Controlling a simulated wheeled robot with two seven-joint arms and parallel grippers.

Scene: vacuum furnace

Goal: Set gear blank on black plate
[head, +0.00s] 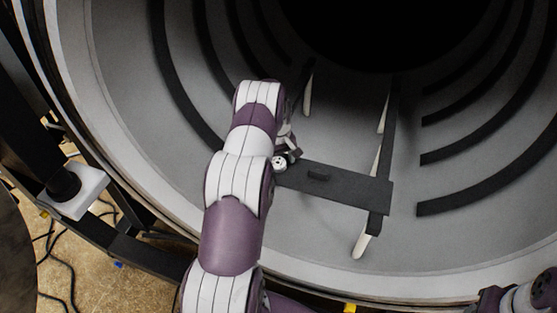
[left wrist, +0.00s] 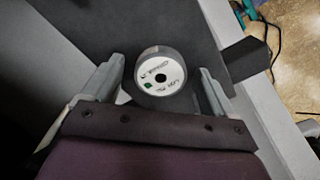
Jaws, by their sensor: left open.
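The gear blank (left wrist: 161,80) is a short round piece with a pale, printed face, a dark centre hole and a grey rim. In the left wrist view it sits over the black plate (left wrist: 110,25), between the fingers of my left gripper (left wrist: 160,67). The fingers are open, with a gap visible on each side of the blank. In the head view the black plate (head: 345,187) lies across two rails inside the furnace. My left gripper (head: 288,150) is at its left end, partly hidden by my arm. A small round pale piece, apparently the blank (head: 279,163), shows there.
The right rail (head: 386,150) has pale supports. Curved dark bars (head: 470,185) line the furnace wall. Part of my right arm shows at the bottom right.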

